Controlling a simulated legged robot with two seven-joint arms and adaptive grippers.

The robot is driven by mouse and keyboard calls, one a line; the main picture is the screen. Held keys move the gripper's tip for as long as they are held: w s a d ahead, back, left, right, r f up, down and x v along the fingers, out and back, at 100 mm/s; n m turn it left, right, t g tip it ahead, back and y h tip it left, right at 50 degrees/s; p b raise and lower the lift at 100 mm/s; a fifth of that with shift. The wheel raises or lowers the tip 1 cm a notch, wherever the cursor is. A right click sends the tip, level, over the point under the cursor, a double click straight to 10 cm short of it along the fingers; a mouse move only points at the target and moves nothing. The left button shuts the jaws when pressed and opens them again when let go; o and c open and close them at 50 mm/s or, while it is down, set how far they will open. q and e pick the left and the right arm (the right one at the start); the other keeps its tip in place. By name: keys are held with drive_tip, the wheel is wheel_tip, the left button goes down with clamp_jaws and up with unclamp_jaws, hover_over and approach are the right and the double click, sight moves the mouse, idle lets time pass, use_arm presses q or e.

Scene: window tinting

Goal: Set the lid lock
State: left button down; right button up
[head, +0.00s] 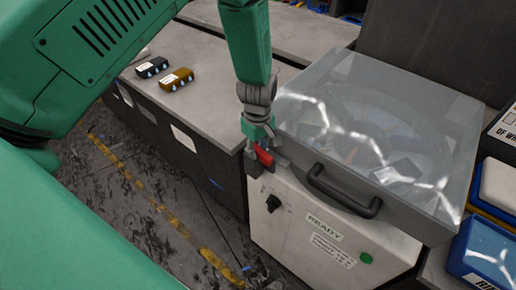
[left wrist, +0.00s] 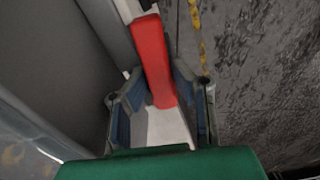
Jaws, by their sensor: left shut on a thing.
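The machine is a pale box (head: 330,241) with a clear-topped grey lid (head: 390,130) that is down. A dark handle (head: 343,193) is on the lid's front. The lid lock is a red lever (head: 264,156) at the lid's left front corner. It also shows in the left wrist view (left wrist: 153,60), running between the fingers. My left gripper (head: 260,150) comes down from above and is shut on the red lever; in the left wrist view its fingers (left wrist: 160,112) stand on both sides of it. My right gripper is not in view.
The machine's front has a black knob (head: 273,203), a READY label (head: 324,226) and a green button (head: 366,258). A grey bench (head: 215,110) at left holds two small blocks (head: 176,80). Blue bins (head: 482,255) stand at right. A yellow line marks the floor.

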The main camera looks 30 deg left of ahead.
use_arm(q)
drive_tip(key=c, duration=1.4)
unclamp_jaws()
drive_tip(key=shift+w, duration=0.1)
